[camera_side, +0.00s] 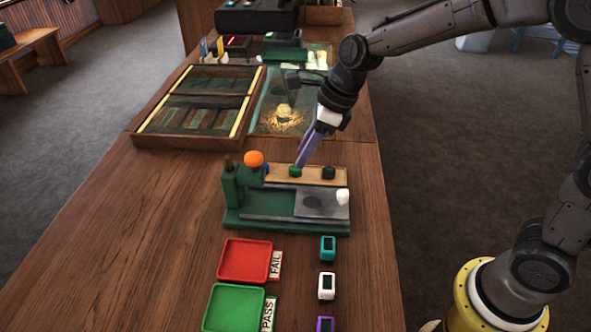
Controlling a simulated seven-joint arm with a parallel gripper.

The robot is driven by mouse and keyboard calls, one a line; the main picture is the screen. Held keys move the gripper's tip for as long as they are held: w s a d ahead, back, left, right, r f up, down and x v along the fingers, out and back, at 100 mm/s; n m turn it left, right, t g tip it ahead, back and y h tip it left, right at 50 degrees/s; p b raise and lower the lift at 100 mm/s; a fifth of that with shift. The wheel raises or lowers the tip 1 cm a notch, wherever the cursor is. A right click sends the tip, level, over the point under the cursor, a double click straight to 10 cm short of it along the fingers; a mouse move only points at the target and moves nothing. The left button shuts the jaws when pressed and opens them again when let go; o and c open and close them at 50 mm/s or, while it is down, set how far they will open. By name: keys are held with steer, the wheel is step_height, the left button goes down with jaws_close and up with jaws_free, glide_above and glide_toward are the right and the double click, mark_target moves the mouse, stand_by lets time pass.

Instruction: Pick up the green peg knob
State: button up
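The green peg knob (294,171) sits on a light wooden strip (313,175) at the back of a green fixture (231,213). A black knob (328,172) is to its right on the same strip. My gripper (299,162) reaches down from the upper right, with its purple fingertips at the top of the green knob. The fingers overlap in this view, so I cannot tell whether they are open or shut, or whether they touch the knob.
An orange ball-topped lever (254,159) stands left of the green knob. A white knob (343,197) is at the fixture's right. A red FAIL tray (245,261) and green PASS tray (233,308) lie in front. A wooden framed case (150,141) is behind.

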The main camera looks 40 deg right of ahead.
mark_target(296, 171)
steer(key=shift+x, duration=1.8)
jaws_close()
steer(key=shift+r, duration=0.1)
